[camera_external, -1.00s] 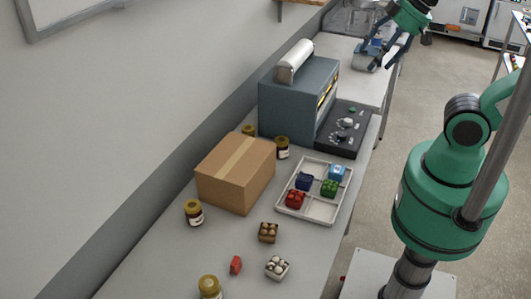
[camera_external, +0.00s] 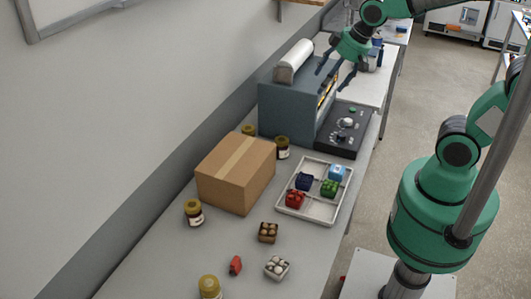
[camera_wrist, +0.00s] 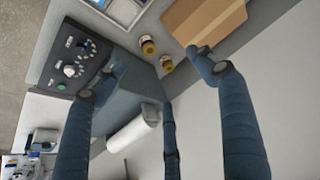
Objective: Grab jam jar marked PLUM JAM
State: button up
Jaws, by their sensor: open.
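Several jam jars with yellowish lids stand on the bench; no label is readable, so I cannot tell which says PLUM JAM. One jar (camera_external: 282,148) is beside the cardboard box's far right corner, and another jar (camera_external: 249,130) is partly hidden behind the box. A third jar (camera_external: 194,213) stands left of the box, and one more jar (camera_external: 209,287) is at the near edge of the picture. Two jars (camera_wrist: 148,46) (camera_wrist: 166,62) show beside the box in the wrist view. My gripper (camera_external: 335,76) is open and empty above the grey machine, apart from all jars.
The grey machine (camera_external: 290,110) with a white roll (camera_external: 295,62) stands beyond the cardboard box (camera_external: 222,190). A white tray (camera_external: 290,207) of coloured blocks is right of the box. Small egg-like packs (camera_external: 277,267) and a red item (camera_external: 236,265) lie nearer. The wall runs along the left.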

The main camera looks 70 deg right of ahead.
jog(key=w+d+r+b+x, duration=0.1)
jog(key=d+b+x, duration=0.25)
jog(key=x, duration=0.95)
jog(key=m+b, duration=0.1)
jog(key=b, duration=0.4)
send_near(284, 140)
jog(key=shift+w+a+r+g, duration=0.2)
jog(key=shift+w+g, duration=0.1)
jog(key=shift+w, duration=0.1)
jog(key=shift+f, duration=0.15)
jog(key=b+x, duration=0.1)
jog(key=x, duration=0.7)
jog(key=shift+d+f+b, duration=0.15)
jog(key=shift+f+b, duration=0.05)
jog(key=shift+b, duration=0.2)
